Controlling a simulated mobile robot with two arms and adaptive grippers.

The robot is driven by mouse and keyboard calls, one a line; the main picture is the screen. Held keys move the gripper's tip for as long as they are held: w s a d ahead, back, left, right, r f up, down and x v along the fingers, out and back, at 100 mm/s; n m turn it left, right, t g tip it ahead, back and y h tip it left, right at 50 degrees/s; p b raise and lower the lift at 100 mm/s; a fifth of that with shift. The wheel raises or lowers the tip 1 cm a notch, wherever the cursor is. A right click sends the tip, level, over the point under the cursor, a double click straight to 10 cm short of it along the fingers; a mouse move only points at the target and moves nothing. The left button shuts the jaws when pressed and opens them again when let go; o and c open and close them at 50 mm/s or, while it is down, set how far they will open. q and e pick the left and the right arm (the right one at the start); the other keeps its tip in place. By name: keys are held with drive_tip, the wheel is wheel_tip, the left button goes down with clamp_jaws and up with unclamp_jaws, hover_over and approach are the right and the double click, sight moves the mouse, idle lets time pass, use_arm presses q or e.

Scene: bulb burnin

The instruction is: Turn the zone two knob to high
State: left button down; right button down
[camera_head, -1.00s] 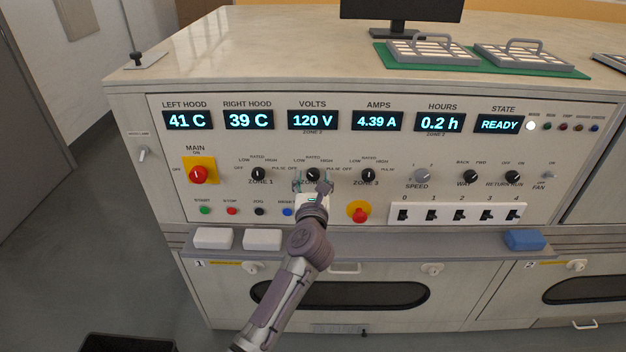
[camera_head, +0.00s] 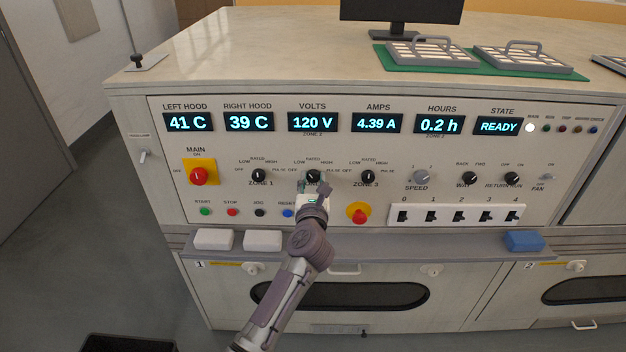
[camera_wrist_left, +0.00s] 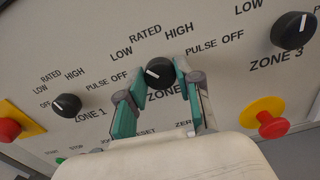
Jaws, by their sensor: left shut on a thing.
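The zone two knob (camera_wrist_left: 160,73) is a round black dial with a white pointer line, between zone 1 and zone 3 on the panel. In the head view the knob (camera_head: 313,176) is partly covered by my gripper. My left gripper (camera_wrist_left: 163,82) has its two teal-padded fingers on either side of the knob, shut on it; it also shows in the head view (camera_head: 313,184). My right gripper is not in view.
The zone 1 knob (camera_head: 258,175) and zone 3 knob (camera_head: 368,176) flank it. A red main switch (camera_head: 198,175) is at left and a red emergency button (camera_head: 358,213) at lower right. A ledge (camera_head: 380,243) juts out below the panel.

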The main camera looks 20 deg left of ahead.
use_arm(q)
drive_tip(key=m+p, duration=0.4)
drive_tip(key=shift+r+m+p, duration=0.2)
drive_tip(key=shift+m+p, duration=0.1)
drive_tip(key=shift+p, duration=0.1)
drive_tip(key=m+p, duration=0.2)
drive_tip(key=shift+d+m, duration=0.1)
drive_tip(key=shift+m, duration=0.2)
drive_tip(key=m+p, duration=0.3)
drive_tip(key=m, duration=0.1)
drive_tip(key=shift+f, duration=0.15)
drive_tip(key=shift+f+m+p, duration=0.15)
drive_tip(key=shift+m+p, duration=0.7)
drive_tip(key=shift+m, duration=1.05)
drive_tip(key=c, duration=0.9)
unclamp_jaws()
drive_tip(key=shift+o, duration=0.7)
